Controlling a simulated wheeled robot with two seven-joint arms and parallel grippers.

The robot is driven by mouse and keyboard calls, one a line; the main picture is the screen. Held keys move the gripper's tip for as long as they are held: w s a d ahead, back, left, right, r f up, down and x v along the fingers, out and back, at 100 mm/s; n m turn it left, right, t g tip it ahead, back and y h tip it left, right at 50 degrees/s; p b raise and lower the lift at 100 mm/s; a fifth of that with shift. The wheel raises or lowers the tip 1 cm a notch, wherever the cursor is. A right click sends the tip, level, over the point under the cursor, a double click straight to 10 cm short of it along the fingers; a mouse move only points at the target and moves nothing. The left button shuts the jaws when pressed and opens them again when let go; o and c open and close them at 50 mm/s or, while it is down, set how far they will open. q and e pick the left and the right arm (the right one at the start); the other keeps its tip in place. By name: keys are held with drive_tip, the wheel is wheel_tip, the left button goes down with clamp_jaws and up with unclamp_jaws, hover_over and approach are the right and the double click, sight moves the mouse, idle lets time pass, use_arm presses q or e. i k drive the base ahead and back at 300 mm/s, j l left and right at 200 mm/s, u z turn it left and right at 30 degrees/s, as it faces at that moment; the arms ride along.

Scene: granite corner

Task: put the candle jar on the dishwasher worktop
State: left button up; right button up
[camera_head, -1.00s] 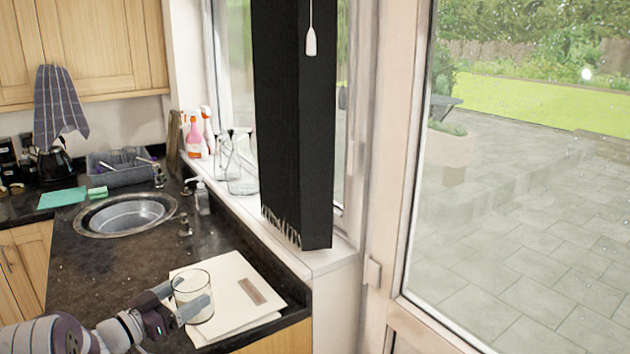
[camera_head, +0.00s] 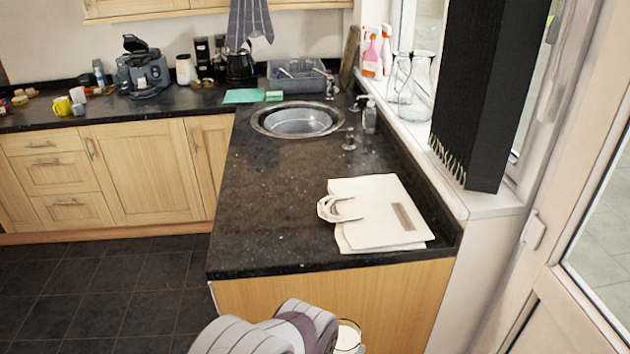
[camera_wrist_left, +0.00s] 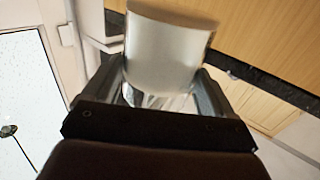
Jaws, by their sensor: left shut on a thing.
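The candle jar, a clear glass with pale wax (camera_head: 348,336), shows at the bottom edge of the head view, in front of the worktop's end panel. It also fills the upper middle of the left wrist view (camera_wrist_left: 168,50). My left gripper (camera_wrist_left: 162,84) is shut on it, one finger on each side. In the head view my left forearm hides most of that gripper. The dark granite worktop (camera_head: 270,215) runs from the sink to its near end, beyond the jar. No label shows which stretch is the dishwasher worktop. My right gripper is out of view.
White folders or bags (camera_head: 375,225) lie on the near right of the worktop. A round sink (camera_head: 298,120) is farther back, with a soap bottle (camera_head: 370,116) beside it. The worktop left of the folders is bare. A black blind (camera_head: 490,100) hangs at the right.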

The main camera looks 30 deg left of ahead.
sight(247, 193)
drive_tip(key=j+u, duration=0.5)
drive_tip(key=i+j+u, duration=0.15)
drive_tip(key=u, duration=0.3)
drive_tip(key=i+j+u, duration=0.15)
drive_tip(key=j+u, duration=0.35)
drive_tip(key=i+j+u, duration=0.15)
drive_tip(key=u, duration=0.3)
drive_tip(key=i, duration=0.05)
